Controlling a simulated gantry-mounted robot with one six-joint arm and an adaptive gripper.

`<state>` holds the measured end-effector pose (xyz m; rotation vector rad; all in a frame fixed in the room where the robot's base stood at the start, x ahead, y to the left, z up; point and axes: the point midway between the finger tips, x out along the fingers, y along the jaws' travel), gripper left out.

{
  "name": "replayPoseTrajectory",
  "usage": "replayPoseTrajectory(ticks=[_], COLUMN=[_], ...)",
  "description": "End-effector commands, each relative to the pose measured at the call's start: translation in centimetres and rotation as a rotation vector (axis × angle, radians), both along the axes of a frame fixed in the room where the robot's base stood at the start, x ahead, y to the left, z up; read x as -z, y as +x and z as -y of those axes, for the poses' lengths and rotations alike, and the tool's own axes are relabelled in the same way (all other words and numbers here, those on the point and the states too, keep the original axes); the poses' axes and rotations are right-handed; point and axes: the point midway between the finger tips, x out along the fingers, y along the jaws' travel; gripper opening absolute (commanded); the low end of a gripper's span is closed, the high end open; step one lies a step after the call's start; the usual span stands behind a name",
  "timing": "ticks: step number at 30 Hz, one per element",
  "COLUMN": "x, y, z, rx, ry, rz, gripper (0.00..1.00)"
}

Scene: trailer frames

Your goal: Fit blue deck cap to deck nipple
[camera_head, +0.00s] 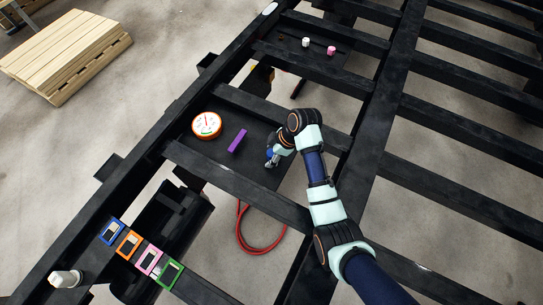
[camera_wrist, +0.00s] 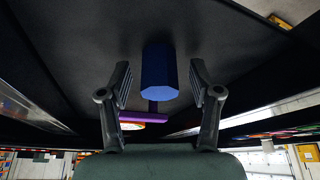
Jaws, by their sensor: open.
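The blue deck cap (camera_wrist: 158,72) is a faceted block in the wrist view, between the two spread fingers of my gripper (camera_wrist: 160,88). Gaps show on both sides, so the fingers do not touch it. A short dark stub (camera_wrist: 153,105) shows below the cap in that view; I cannot tell whether it is part of it. In the head view my gripper (camera_head: 271,158) is low over the black deck panel (camera_head: 215,158), right of the purple bar (camera_head: 238,140). I cannot identify the deck nipple with certainty.
A round gauge (camera_head: 206,125) lies left of the purple bar. A white piece (camera_head: 306,42) and a pink piece (camera_head: 331,50) stand on the far panel. Framed blue, orange, pink and green blocks line the lower left. A red hose (camera_head: 243,238) hangs below the frame. Black beams border the panel.

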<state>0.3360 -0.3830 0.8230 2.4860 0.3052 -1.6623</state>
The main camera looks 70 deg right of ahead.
Motion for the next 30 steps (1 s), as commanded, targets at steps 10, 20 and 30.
replayPoseTrajectory(ticks=[10, 20, 30], x=[-0.03, -0.03, -0.60], y=[0.02, 0.02, 0.04], z=[0.00, -0.01, 0.01], rx=[0.000, 0.000, 0.000], ry=[0.000, 0.000, -0.001], rz=[0.000, 0.000, 0.001], gripper=[0.59, 0.04, 0.03])
